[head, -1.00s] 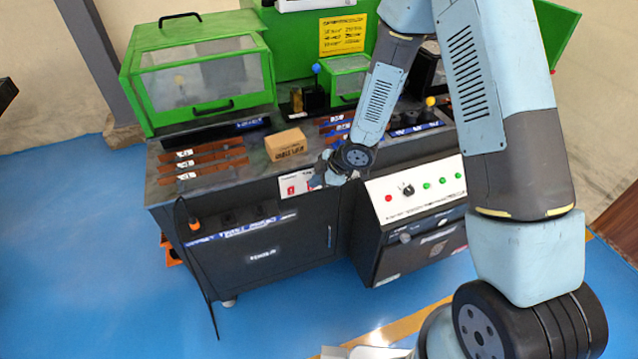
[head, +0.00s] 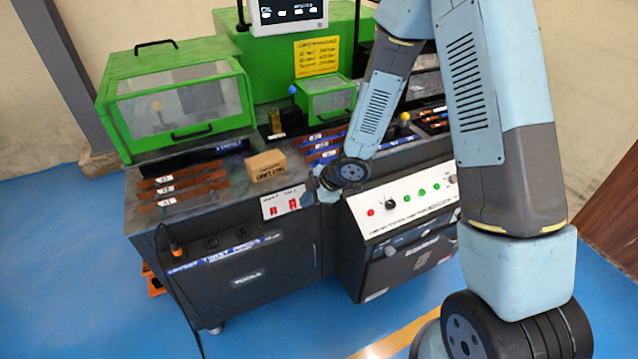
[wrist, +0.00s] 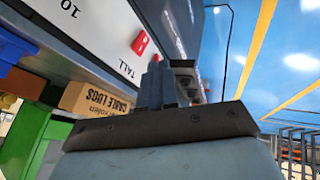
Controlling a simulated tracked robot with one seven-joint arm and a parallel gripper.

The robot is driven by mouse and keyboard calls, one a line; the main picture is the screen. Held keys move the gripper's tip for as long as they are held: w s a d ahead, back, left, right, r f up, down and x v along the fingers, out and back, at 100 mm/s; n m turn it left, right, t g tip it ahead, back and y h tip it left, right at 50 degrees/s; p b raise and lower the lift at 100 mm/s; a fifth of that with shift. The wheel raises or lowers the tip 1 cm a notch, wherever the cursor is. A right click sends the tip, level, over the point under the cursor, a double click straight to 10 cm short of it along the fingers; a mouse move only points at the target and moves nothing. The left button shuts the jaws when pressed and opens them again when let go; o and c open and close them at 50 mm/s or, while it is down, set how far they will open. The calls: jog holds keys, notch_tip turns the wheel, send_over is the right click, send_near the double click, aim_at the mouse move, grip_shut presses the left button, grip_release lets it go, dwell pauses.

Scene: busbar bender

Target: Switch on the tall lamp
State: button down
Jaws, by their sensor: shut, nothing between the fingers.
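A white switch plate (head: 283,204) with two red switches sits on the front edge of the dark bench. The right-hand red switch (head: 294,203) is beside my gripper (head: 322,192). In the wrist view a red switch (wrist: 139,42) shows beside the printed word TALL (wrist: 125,67). My gripper (wrist: 158,66) is shut and empty, its fingers just right of that switch in the wrist view. I cannot tell whether the fingertips touch the plate. The switch's on or off position is too small to tell. I cannot pick out the tall lamp.
A cardboard box (head: 267,166) marked cable lugs stands on the bench behind the plate. Copper bars (head: 183,186) lie to its left. A white control panel (head: 405,199) with knobs and buttons is right of my gripper. A cable (head: 178,290) hangs at the left front.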

jog(key=w+v, duration=0.1)
jog(key=v, duration=0.6)
jog(key=shift+a+r, duration=0.3)
